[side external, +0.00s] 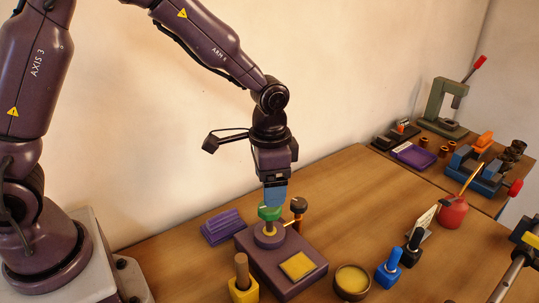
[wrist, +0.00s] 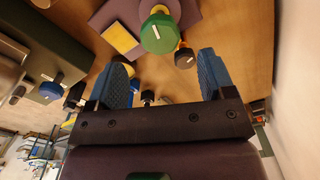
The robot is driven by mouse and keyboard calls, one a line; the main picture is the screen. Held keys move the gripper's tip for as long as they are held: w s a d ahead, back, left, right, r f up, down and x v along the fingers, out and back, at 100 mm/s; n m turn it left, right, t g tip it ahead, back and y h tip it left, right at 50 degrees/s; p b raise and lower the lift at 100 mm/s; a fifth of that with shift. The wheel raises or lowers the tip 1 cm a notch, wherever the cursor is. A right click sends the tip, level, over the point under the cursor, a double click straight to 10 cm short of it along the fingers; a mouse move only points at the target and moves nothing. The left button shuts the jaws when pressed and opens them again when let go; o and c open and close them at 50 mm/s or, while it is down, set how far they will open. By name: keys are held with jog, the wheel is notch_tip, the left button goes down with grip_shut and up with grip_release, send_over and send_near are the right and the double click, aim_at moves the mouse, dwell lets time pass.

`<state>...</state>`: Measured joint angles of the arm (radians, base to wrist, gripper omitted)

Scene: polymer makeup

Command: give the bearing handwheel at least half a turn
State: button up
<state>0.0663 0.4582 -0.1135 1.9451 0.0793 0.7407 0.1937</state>
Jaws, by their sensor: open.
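The handwheel appears to be the green round knob (side external: 265,213) with a white mark, on a short post with a yellow collar over a purple base block (side external: 262,262). In the wrist view the green knob (wrist: 160,35) sits just beyond my fingertips, roughly centred between them. My gripper (side external: 275,203) points down right above the knob and hides part of it in the side view. Its two blue fingers (wrist: 163,62) are spread apart with nothing between them. I cannot tell whether a finger touches the knob.
A dark brown knob (side external: 299,205) stands close right of the handwheel. A yellow square (side external: 298,265) lies on the base. A purple ribbed block (side external: 222,226), a yellow bottle (side external: 243,289), a round tin (side external: 352,282) and a blue bottle (side external: 388,268) stand around.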

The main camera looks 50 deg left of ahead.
notch_tip(320, 180, up, 7)
dwell(0.3)
jog(key=s+a+r+n+t, duration=0.25)
jog(key=s+r, duration=0.25)
jog(key=s, duration=0.4)
jog(key=s+a+r+n+t, duration=0.25)
jog(key=s+a+r, duration=0.2)
jog(key=s, duration=0.45)
jog(key=n+g, duration=0.5)
jog(key=n, duration=0.1)
send_over(270, 219)
jog(key=w+a, duration=0.1)
jog(key=a, duration=0.1)
notch_tip(270, 219, down, 10)
notch_tip(270, 219, down, 12)
jog(key=shift+w+f, duration=0.15)
jog(key=shift+f, duration=0.05)
